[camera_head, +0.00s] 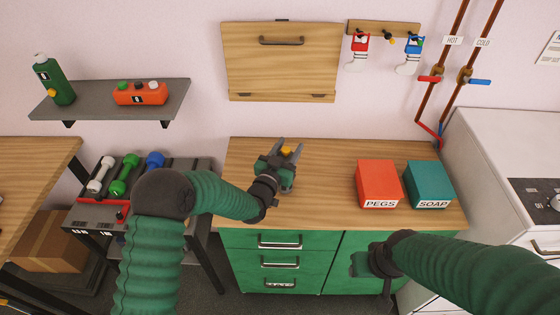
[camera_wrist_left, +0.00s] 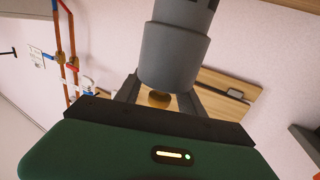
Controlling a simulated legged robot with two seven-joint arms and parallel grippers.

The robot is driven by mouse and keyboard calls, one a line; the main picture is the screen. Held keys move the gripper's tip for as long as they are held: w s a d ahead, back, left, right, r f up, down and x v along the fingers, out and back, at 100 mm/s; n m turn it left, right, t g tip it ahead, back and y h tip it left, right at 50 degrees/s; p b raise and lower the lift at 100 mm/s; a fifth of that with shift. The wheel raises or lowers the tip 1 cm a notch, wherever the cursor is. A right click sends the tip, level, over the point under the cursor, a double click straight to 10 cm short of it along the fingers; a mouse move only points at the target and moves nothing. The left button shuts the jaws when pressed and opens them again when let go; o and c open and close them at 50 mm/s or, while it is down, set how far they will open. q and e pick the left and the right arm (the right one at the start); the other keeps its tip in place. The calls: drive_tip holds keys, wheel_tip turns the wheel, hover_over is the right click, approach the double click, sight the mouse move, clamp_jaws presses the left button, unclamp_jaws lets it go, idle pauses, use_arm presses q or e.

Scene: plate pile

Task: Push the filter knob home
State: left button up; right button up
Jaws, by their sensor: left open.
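A small orange-yellow knob (camera_head: 287,151) shows between the fingers of my left gripper (camera_head: 288,147), above the wooden counter. In the left wrist view the knob (camera_wrist_left: 159,99) sits between the two spread fingers, just below the end of a large grey cylinder (camera_wrist_left: 174,52). The cylinder hides part of the fingers. My left gripper is open; I cannot tell whether it touches the knob. My right gripper (camera_head: 367,264) is in front of the green drawers, with its fingers mostly hidden.
A red PEGS box (camera_head: 378,181) and a teal SOAP box (camera_head: 430,182) stand on the right of the wooden counter (camera_head: 325,205). A wooden panel (camera_head: 281,62) is on the wall behind. Dumbbells (camera_head: 124,176) and a grey shelf (camera_head: 105,101) are left. Counter left of the boxes is clear.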

use_arm(q)
drive_tip(key=b+v, duration=0.2)
drive_tip(key=v, duration=1.3)
drive_tip(key=shift+s+a, duration=0.2)
drive_tip(key=shift+s, duration=0.15)
drive_tip(key=shift+f, duration=0.1)
drive_tip(key=s+a+f+g+y, duration=0.1)
drive_tip(key=a+f+g+y, duration=0.2)
drive_tip(key=a+f+g, duration=0.1)
drive_tip(key=s+a+f+n+g+y, duration=0.1)
drive_tip(key=s+a+g, duration=0.4)
drive_tip(key=s, duration=0.5)
drive_tip(key=s+a+f+n+g+y, duration=0.2)
drive_tip(key=s+a+g, duration=0.3)
drive_tip(key=s, duration=0.5)
drive_tip(key=shift+a+f+n+y, duration=0.2)
drive_tip(key=shift+f+n+y, duration=0.25)
drive_tip(key=shift+n, duration=0.35)
drive_tip(key=shift+r, duration=0.1)
